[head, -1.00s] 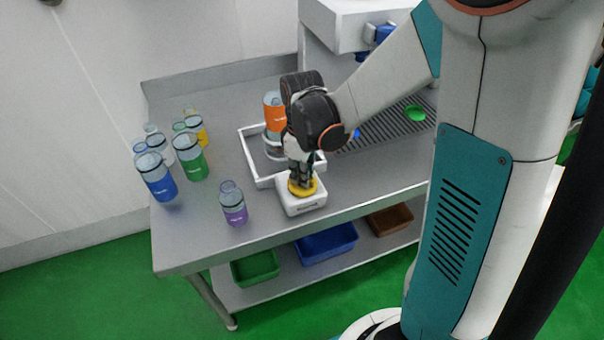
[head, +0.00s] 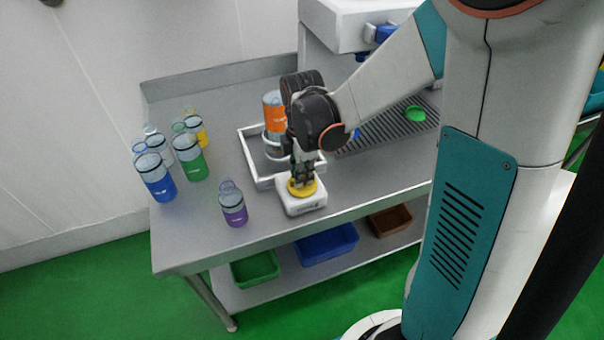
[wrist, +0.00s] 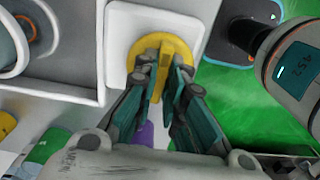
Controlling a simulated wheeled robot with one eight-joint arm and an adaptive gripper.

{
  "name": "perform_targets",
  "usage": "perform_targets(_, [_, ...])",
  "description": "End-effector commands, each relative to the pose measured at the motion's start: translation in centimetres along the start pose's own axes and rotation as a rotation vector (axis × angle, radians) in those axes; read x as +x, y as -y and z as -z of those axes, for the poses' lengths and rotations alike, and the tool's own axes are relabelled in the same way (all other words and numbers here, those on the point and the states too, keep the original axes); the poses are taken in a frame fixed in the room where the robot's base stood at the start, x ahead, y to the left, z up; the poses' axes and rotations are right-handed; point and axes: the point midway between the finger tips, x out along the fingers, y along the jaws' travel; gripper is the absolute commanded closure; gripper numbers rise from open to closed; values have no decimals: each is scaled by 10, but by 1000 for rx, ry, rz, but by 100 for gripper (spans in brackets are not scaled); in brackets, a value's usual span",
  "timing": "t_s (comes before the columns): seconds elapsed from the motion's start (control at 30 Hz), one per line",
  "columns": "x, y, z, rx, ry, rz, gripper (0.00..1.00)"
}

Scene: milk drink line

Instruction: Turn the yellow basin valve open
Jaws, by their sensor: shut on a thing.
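The yellow basin valve (head: 312,190) is a round yellow knob on a white block (head: 303,206) near the front edge of the steel table. In the wrist view the valve (wrist: 178,48) has a raised yellow bar across its middle. My gripper (head: 302,183) points down onto it from above. In the wrist view my gripper (wrist: 163,82) has one finger on each side of the bar and is shut on it. The fingers hide part of the knob. A white-rimmed basin (head: 262,183) stands just behind the block.
An orange-banded bottle (head: 273,108) stands in the basin. A purple bottle (head: 233,206) stands left of the valve, and several coloured bottles (head: 158,180) stand farther left. A ribbed drain grate (head: 390,130) lies right. Green (head: 255,268), blue (head: 328,244) and brown (head: 390,221) bins sit on the lower shelf.

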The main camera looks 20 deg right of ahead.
Motion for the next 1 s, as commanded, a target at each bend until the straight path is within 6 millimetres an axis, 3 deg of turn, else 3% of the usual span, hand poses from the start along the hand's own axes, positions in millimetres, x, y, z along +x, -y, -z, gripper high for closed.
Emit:
perform_targets(0.63, [0, 0, 0, -48, 0, -1, 100])
perform_targets(0.67, [0, 0, 0, -47, 0, -1, 82])
perform_targets(0.73, [0, 0, 0, -47, 0, -1, 69])
perform_targets(1.0, [0, 0, 0, -46, 0, 0, 69])
